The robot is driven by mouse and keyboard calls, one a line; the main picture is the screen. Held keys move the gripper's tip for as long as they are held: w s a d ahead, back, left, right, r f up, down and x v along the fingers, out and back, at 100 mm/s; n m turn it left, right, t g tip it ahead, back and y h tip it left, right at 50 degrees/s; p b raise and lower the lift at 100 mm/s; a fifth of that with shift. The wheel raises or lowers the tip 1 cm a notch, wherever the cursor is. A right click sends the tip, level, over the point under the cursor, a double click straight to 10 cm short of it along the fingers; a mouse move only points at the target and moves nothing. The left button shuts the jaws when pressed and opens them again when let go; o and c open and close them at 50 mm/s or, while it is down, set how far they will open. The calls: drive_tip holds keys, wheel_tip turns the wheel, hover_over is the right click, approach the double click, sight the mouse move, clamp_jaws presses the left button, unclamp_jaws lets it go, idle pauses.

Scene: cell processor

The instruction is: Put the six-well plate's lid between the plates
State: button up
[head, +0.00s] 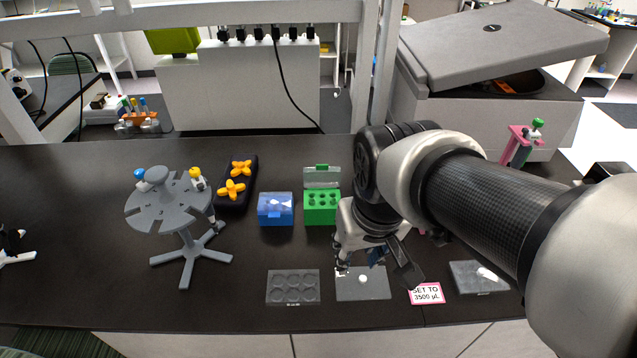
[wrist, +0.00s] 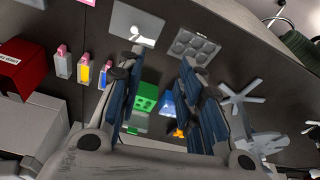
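The six-well plate (head: 293,287) lies at the front of the bench, its round wells visible. It also shows in the wrist view (wrist: 193,46). Just right of it lies a flat, pale rectangular piece (head: 375,289) with a small white spot, also in the wrist view (wrist: 134,18); it may be the lid. Another flat translucent piece (head: 468,279) with a white patch lies further right; I cannot tell whether it is a plate or a lid. My gripper (head: 377,268) is above the middle piece, fingers spread apart. In the wrist view nothing shows between its blue-padded fingers (wrist: 157,75).
A "SET TO 3500 µL" card (head: 427,294) lies between the middle and right pieces. Behind stand a green rack (head: 322,209), a blue box (head: 275,210) and a grey stand (head: 187,240). Pink-capped bottles (wrist: 84,73) show in the wrist view.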

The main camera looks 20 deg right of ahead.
drive_tip(key=s+a+r+n+t, duration=0.1)
drive_tip(key=s+a+r, duration=0.2)
drive_tip(key=s, duration=0.3)
drive_tip(key=shift+s+t, duration=0.15)
drive_tip(key=shift+t, duration=0.25)
drive_tip(key=shift+f, duration=0.1)
drive_tip(key=shift+f+b, duration=0.5)
drive_tip(key=shift+b, duration=0.05)
